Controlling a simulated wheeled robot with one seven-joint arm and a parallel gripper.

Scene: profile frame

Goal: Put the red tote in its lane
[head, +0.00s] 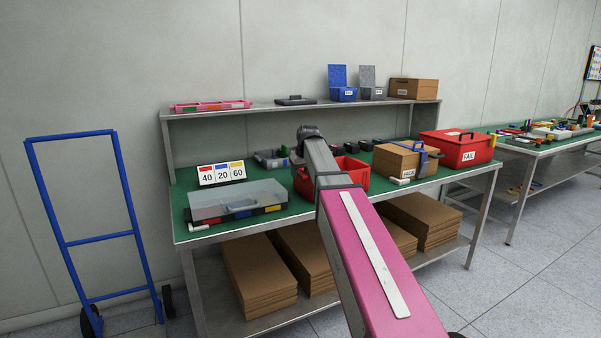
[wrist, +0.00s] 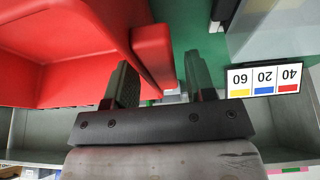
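An open red tote (head: 352,172) stands on the green bench top, partly hidden behind my arm in the head view. In the wrist view, which shows the scene upside down, the red tote (wrist: 60,75) fills the left side. My gripper (wrist: 158,62) is open, and a red rim or handle part of the tote shows between its two fingers. A gap shows at the right finger; I cannot tell whether the left finger touches. In the head view my gripper (head: 297,158) is small and mostly hidden by my arm. No marked lane is clear to me.
A number sign (head: 222,173) and a clear-lidded organizer (head: 237,203) stand left on the bench. A cardboard box (head: 398,160) and a red FAIL bin (head: 463,150) stand right. A shelf (head: 270,106) runs above. A blue hand truck (head: 98,240) stands at far left.

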